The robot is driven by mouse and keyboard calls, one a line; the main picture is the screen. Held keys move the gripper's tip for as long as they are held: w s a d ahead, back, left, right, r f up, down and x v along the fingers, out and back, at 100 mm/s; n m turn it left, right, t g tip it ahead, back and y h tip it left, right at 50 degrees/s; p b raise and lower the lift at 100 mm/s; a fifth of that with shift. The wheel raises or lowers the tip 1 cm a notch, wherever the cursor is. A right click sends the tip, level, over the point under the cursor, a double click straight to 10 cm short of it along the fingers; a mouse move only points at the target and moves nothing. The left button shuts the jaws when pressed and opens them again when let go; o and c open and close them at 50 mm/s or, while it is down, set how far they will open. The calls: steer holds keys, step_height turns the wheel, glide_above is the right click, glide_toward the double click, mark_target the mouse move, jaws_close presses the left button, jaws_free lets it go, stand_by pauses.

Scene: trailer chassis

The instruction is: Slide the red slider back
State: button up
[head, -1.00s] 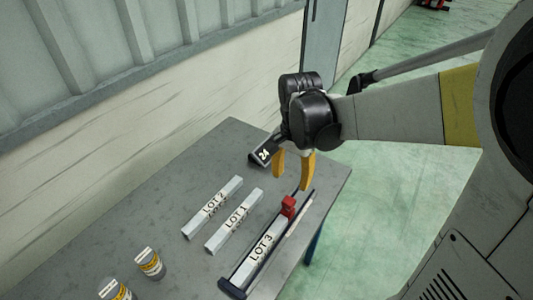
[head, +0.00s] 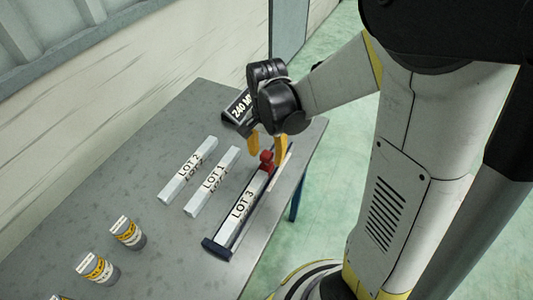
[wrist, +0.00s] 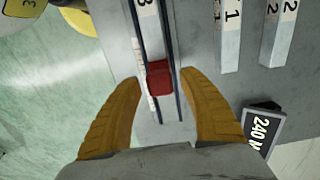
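The red slider (head: 267,160) sits on a narrow dark-edged rail (head: 216,248), at the far end of the white bar marked LOT 3 (head: 242,207). In the wrist view the slider (wrist: 160,78) lies between the two rail edges, touching or close to the end of the bar. My gripper (head: 267,148) is over the far end of the rail. Its two yellow fingers are spread wide in the wrist view (wrist: 160,112), one on each side of the rail, with a clear gap to the slider on both sides. The fingers' height above the table is hard to tell.
White bars LOT 1 (head: 212,182) and LOT 2 (head: 188,169) lie left of the rail on the grey table (head: 158,185). A dark block with a 240 label (head: 238,107) stands close beside my gripper. Several small canisters (head: 128,233) stand at the near left.

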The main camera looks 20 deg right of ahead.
jaws_close()
steer(key=w+d, duration=0.4)
steer(key=d, duration=0.1)
steer(key=w+d, duration=0.2)
steer(key=d, duration=0.1)
steer(key=shift+w+d, duration=0.1)
steer(key=shift+w, duration=0.1)
steer(key=shift+o, duration=1.1)
jaws_free()
steer(key=shift+w+d, duration=0.1)
steer(key=shift+r, duration=0.1)
step_height(320, 180, up, 12)
